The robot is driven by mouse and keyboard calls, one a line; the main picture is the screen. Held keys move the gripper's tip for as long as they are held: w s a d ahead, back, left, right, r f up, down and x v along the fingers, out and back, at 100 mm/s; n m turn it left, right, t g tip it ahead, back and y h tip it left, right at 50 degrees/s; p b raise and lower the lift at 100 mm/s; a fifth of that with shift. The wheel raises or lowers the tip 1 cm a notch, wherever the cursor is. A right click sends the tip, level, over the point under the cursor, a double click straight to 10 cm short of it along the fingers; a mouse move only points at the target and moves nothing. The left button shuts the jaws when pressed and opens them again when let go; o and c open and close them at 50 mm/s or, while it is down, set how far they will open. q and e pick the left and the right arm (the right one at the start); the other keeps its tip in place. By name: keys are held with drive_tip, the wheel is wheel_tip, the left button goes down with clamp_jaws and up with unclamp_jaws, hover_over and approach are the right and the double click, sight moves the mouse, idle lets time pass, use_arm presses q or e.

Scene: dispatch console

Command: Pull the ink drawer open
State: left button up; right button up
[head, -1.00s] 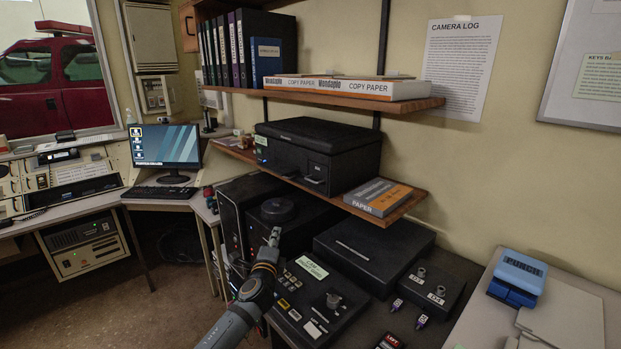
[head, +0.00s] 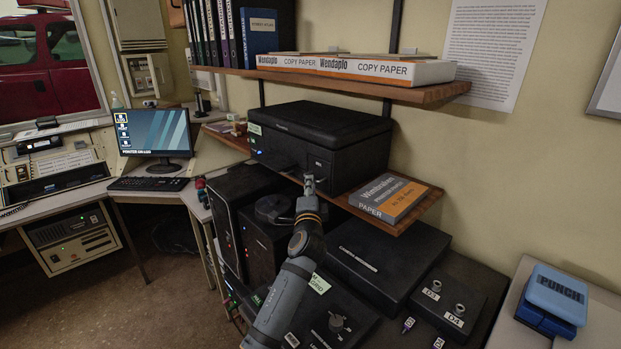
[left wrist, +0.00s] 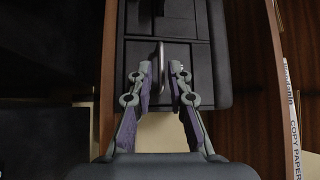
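The black printer (head: 325,125) sits on the lower wooden shelf. The ink drawer (head: 321,167) is the panel at the right of its front and looks closed. In the left wrist view the drawer's pale bar handle (left wrist: 160,53) shows against the dark printer front. My left gripper (head: 309,181) is right in front of the drawer. In the left wrist view its two fingers stand apart, with the handle in line with the gap between their tips. Whether the tips touch the handle, I cannot tell. In the head view the gripper covers the handle. My right gripper is out of view.
A paper box (head: 392,197) lies on the shelf right of the printer. An upper shelf (head: 440,96) with copy paper (head: 352,70) hangs above. Below are black desk boxes (head: 385,258) and a knob panel. A blue punch (head: 553,297) stands at the right.

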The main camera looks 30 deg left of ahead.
use_arm(q)
drive_tip(key=x, duration=0.3)
drive_tip(key=shift+w+a+r, duration=0.1)
drive_tip(key=shift+w+a, duration=0.05)
drive_tip(key=shift+w, duration=0.25)
drive_tip(key=shift+a, duration=0.1)
drive_tip(key=shift+c, duration=0.3)
clamp_jaws()
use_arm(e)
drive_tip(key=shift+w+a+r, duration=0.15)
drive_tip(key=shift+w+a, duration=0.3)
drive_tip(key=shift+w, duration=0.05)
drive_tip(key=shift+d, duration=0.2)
